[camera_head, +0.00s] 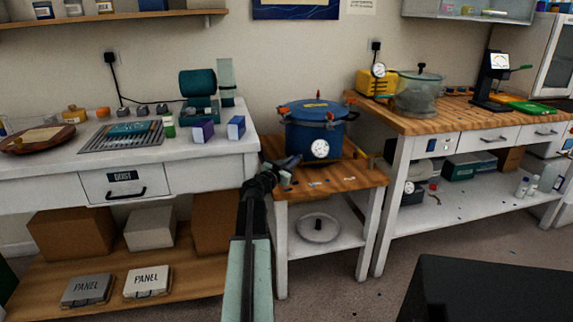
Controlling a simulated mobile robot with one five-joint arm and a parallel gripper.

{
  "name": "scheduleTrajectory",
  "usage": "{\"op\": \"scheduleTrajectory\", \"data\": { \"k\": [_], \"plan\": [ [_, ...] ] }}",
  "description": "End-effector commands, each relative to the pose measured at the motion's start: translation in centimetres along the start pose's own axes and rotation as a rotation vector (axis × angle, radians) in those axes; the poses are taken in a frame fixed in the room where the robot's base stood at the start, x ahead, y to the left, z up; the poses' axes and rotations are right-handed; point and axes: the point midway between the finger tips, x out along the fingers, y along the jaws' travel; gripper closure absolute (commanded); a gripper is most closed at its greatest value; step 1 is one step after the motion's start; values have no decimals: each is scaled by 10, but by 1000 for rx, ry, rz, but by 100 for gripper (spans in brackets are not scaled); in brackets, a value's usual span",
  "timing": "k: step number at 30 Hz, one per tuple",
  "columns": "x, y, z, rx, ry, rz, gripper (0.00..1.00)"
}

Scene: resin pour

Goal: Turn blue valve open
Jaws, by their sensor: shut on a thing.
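A blue pressure pot (300,138) with a round white gauge (320,149) and orange clamps on its lid stands on the small wooden-topped table (345,179). My gripper (283,174) is at the lower left of the pot, just above the table's left side. It is shut on a small dark blue piece, which looks like the handle of the blue valve (291,160). The jaws hide part of the valve, and its exact angle is too small to tell.
A white bench (215,165) with purple and blue boxes stands close on the left of my arm. A wooden-topped bench (425,122) with a glass pot (417,98) and yellow pump (375,83) stands on the right. A round lid (318,230) lies on the small table's lower shelf.

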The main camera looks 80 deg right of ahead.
Motion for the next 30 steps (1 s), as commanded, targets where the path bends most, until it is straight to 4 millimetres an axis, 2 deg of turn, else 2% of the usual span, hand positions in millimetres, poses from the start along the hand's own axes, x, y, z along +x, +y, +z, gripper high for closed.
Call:
{"op": "scheduleTrajectory", "data": {
  "k": [1, 11, 12, 13, 14, 24, 26, 30],
  "plan": [
    [1, -4, 1, 0, -2, -9, 100],
    [9, 7, -2, -2, 3, 7, 100],
    [10, 7, -2, -2, 3, 7, 77],
    [10, 8, -2, -2, 3, 8, 69],
    [10, 8, -2, -2, 3, 9, 67],
    [8, 11, -3, -1, 4, 14, 67],
    [3, 11, -3, -1, 4, 14, 67],
    [-18, 12, -3, -1, 3, 12, 67]
  ]
}}
